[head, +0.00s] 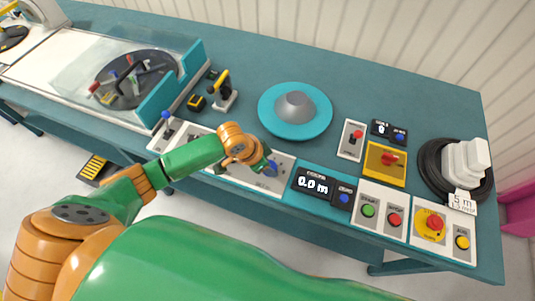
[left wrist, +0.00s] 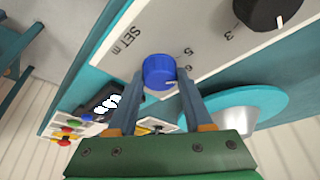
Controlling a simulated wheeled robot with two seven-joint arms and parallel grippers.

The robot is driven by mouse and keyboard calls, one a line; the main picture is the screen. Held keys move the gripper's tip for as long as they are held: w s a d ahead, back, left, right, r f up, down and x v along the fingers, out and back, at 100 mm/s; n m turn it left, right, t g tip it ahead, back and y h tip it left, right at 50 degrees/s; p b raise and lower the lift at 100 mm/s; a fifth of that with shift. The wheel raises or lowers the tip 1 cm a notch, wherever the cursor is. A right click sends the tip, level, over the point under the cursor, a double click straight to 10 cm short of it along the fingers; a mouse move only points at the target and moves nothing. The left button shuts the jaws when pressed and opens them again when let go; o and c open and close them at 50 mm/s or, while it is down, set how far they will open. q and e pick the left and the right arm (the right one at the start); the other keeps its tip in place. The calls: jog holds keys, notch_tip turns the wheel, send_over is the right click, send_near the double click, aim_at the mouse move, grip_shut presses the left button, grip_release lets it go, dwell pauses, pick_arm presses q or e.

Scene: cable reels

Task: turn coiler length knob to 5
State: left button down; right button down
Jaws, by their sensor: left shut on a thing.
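A blue knob (left wrist: 158,70) sits on the white panel (left wrist: 120,40) marked "SET m", with small numerals beside it, one of them a 5. A light mark shows near the lower right of the knob's face; which numeral it points to is unclear. My left gripper (left wrist: 160,80) is shut on the blue knob, one finger on each side. In the head view my left gripper (head: 268,165) reaches the front panel and partly hides the knob. The display (head: 314,185) beside the panel reads 0.0 m. My right gripper is not in view.
A black knob (left wrist: 272,12) stands on the same panel. A teal disc with a grey cone (head: 295,108) lies behind it. Green and red buttons (head: 380,215), a yellow emergency-stop box (head: 431,226) and a black cable coil (head: 433,172) are to the right. A clear-covered machine (head: 110,80) is at left.

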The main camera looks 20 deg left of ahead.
pick_arm(q)
jog(key=n+p, duration=0.1)
jog(key=n+y+p, duration=0.1)
jog(key=n+p, duration=0.1)
jog(key=shift+s+d+r+t, duration=0.1)
jog(key=shift+r+t, duration=0.1)
jog(key=shift+t, duration=0.1)
jog(key=shift+f+n+y+p, duration=0.2)
jog(key=shift+n+y+p, duration=0.2)
jog(key=shift+n+p, duration=0.75)
jog(key=shift+n, duration=0.35)
jog(key=shift+c, duration=1.5)
grip_release()
jog(key=shift+t, duration=0.3)
jog(key=shift+s+r, duration=0.1)
jog(key=shift+r, duration=0.3)
jog(key=v, duration=0.6)
